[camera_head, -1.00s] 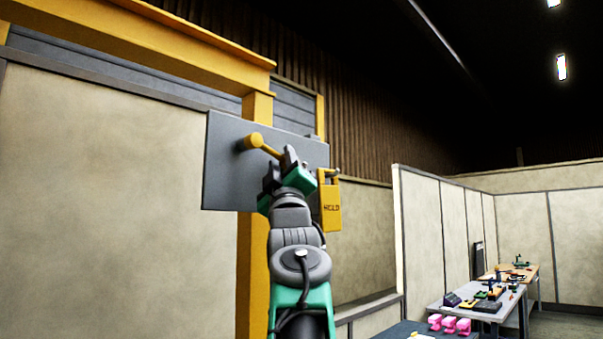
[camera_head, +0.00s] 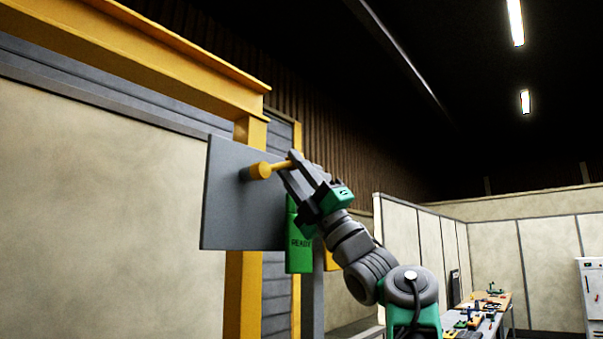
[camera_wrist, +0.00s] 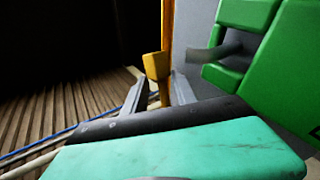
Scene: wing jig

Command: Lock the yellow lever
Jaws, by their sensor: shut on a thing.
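The yellow lever (camera_head: 277,166) has a round hub on the grey plate (camera_head: 225,205), and its bar points right and slightly up in the head view. My gripper (camera_head: 290,167) is shut on the lever's outer end, coming from the lower right. In the wrist view, the yellow lever (camera_wrist: 157,67) shows between my gripper's (camera_wrist: 158,92) two grey fingers. A large green block with a grey bar (camera_wrist: 240,50) fills the wrist view's upper right. The exact finger contact is hard to see.
A yellow post (camera_head: 243,285) and overhead beam (camera_head: 150,50) stand around the plate. Part of a yellow piece (camera_head: 331,260) shows behind the green tag. Workbenches (camera_head: 478,326) with tools and a white cabinet (camera_head: 591,285) stand far right.

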